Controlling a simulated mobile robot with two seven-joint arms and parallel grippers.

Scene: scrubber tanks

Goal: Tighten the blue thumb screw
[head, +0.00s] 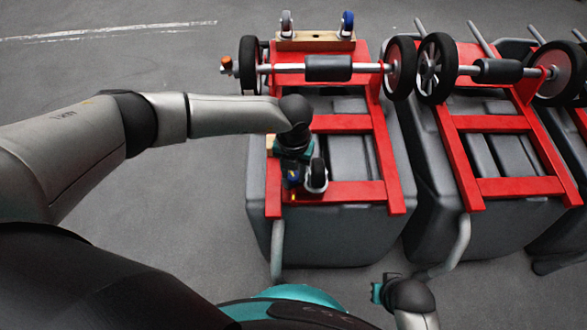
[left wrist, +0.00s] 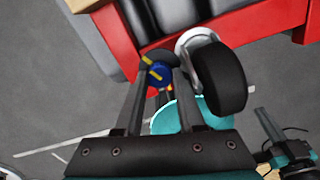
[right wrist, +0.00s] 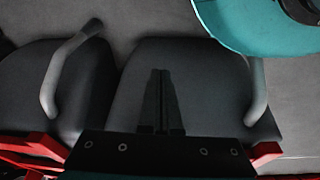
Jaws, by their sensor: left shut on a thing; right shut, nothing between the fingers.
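The blue thumb screw (left wrist: 158,76), with a yellow bar across it, shows in the left wrist view beside a black caster wheel (left wrist: 219,78). My left gripper (left wrist: 160,72) is shut on the screw, one finger on each side. In the head view, my left gripper (head: 291,182) reaches down to the near left corner of the red frame (head: 345,192) on the nearest tank, beside the caster (head: 317,176). The screw is mostly hidden by the gripper there. My right gripper (head: 376,292) is low, in front of the tanks. Its fingers (right wrist: 161,76) are shut together and empty in the right wrist view.
The grey tank (head: 330,235) has a bent grey tube (head: 277,250) at its near side. Its axle carries two large wheels, including one at the right (head: 400,68). Similar tanks (head: 490,235) stand close to the right. The floor (head: 150,70) at the left is clear.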

